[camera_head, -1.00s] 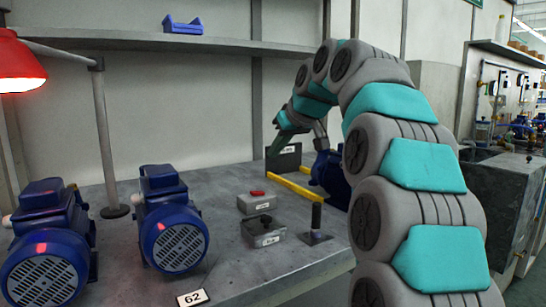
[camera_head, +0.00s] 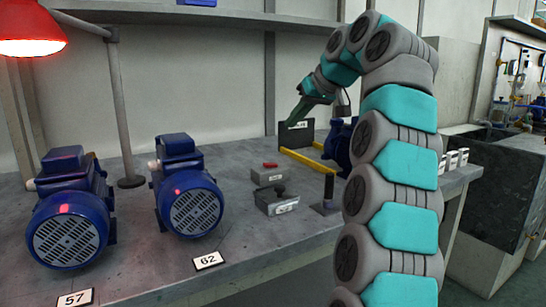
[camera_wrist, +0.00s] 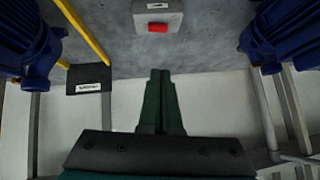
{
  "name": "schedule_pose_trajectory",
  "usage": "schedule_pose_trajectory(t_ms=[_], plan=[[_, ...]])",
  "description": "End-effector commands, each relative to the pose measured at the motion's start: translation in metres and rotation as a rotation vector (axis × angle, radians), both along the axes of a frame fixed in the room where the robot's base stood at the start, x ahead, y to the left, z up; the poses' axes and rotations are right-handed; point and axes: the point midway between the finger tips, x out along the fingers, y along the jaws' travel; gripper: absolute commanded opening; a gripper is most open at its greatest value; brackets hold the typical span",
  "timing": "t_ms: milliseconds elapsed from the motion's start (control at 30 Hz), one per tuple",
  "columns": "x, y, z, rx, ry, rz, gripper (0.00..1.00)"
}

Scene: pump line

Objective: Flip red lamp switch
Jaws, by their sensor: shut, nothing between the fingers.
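A small light-grey switch box (camera_head: 268,176) with a red switch (camera_head: 270,165) on top sits on the bench. In the wrist view the box (camera_wrist: 170,17) is at the top centre, with its red switch (camera_wrist: 158,27) toward my fingers. The red lamp (camera_head: 30,32) hangs at the upper left on a grey stand, and its underside glows. My gripper (camera_head: 291,121) is up behind the box, to its right, apart from it. In the wrist view my gripper (camera_wrist: 160,73) has its dark green fingers together and empty, pointing toward the switch box without covering it.
A grey box with a dark knob (camera_head: 279,198) stands just in front of the switch box. A yellow rail (camera_head: 308,161) with a black post is to the right. Blue motors (camera_head: 187,190) stand at left, and a blue pump (camera_head: 338,143) is behind the rail.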

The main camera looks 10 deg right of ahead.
Motion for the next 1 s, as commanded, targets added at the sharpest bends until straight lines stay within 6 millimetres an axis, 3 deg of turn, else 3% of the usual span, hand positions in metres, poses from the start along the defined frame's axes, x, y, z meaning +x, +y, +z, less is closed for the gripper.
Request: schedule_pose_trajectory(t_ms=[333, 833, 1000], plan=[[0.006, 0.004, -0.009, 0.000, 0.002, 0.001, 0.00], [0.066, 0.035, -0.074, -0.001, 0.003, 0.001, 0.00], [0.063, 0.036, -0.083, 0.000, 0.001, 0.001, 0.00]])
